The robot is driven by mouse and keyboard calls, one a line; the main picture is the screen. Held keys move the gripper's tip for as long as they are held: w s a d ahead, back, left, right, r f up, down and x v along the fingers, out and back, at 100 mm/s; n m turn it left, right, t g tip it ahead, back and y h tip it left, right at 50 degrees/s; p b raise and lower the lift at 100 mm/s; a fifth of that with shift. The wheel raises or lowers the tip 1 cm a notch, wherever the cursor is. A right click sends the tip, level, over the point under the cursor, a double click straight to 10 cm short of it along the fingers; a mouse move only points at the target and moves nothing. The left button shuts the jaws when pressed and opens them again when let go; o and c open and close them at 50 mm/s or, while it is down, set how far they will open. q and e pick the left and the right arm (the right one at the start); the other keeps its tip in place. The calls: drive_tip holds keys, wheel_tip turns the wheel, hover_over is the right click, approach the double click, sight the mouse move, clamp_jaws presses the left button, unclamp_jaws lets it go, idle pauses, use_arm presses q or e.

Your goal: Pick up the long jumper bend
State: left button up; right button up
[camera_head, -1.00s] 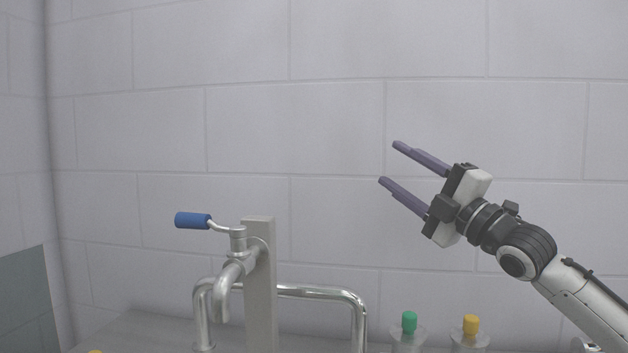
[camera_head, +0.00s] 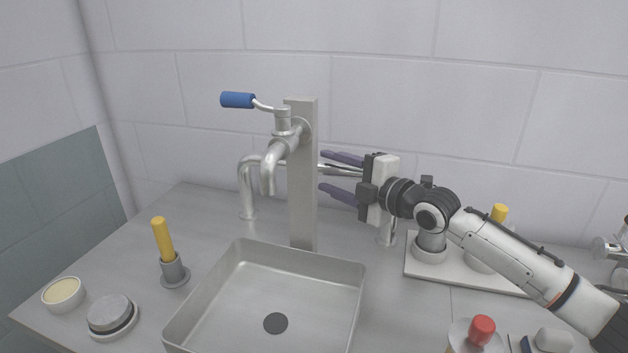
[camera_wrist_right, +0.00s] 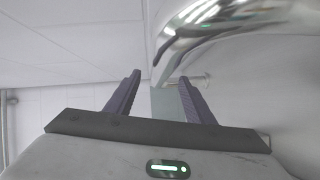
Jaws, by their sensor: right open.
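The long jumper bend is a shiny steel tube (camera_head: 247,185) standing behind the grey post, with one bent leg at left and one at right. Its horizontal run passes behind the post and shows near my right gripper. My right gripper (camera_head: 321,172) is open, its two purple-grey fingers pointing left, one above and one below the horizontal run in the head view. I cannot tell whether they touch it. In the right wrist view a large blurred shiny tube (camera_wrist_right: 215,28) curves above the open fingers (camera_wrist_right: 159,80). My left gripper is not in view.
The post (camera_head: 302,200) carries a swivel tap with a blue handle (camera_head: 238,100). A sink (camera_head: 200,312) lies in front. A yellow-handled tool (camera_head: 162,240), a round pad (camera_head: 109,314) and a cream dish (camera_head: 63,293) stand at left. A white tray (camera_head: 420,269) and a red-capped bottle (camera_head: 482,330) are at right.

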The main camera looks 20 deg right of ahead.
sight(325, 168)
drive_tip(key=shift+x, duration=1.85)
clamp_jaws()
drive_tip(key=shift+w+r, duration=0.1)
drive_tip(key=shift+r, duration=0.15)
